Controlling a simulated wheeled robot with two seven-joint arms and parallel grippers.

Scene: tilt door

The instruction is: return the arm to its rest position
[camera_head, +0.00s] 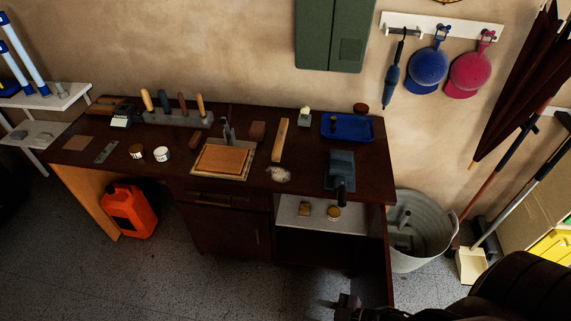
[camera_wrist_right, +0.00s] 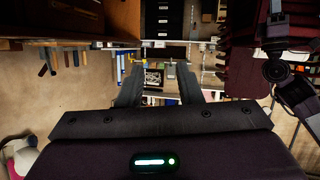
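My right arm (camera_head: 515,290) comes in from the lower right in the head view. Its gripper (camera_head: 348,304) is low at the bottom edge, in front of the workbench's right end and above the floor. In the right wrist view its two fingers (camera_wrist_right: 160,88) stand apart with nothing seen between them. The dark brown workbench (camera_head: 230,190) has an open compartment (camera_head: 290,215) at its right. A dark upright panel (camera_head: 385,260) stands at the compartment's right side; I cannot tell if it is a door or a side wall. My left gripper does not show.
A metal tub (camera_head: 415,240) stands right of the bench, beside a broom and dustpan (camera_head: 471,264). An orange canister (camera_head: 130,210) is under the bench's left end. Tools and a blue tray (camera_head: 347,127) lie on top. The floor (camera_head: 180,285) before the bench is clear.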

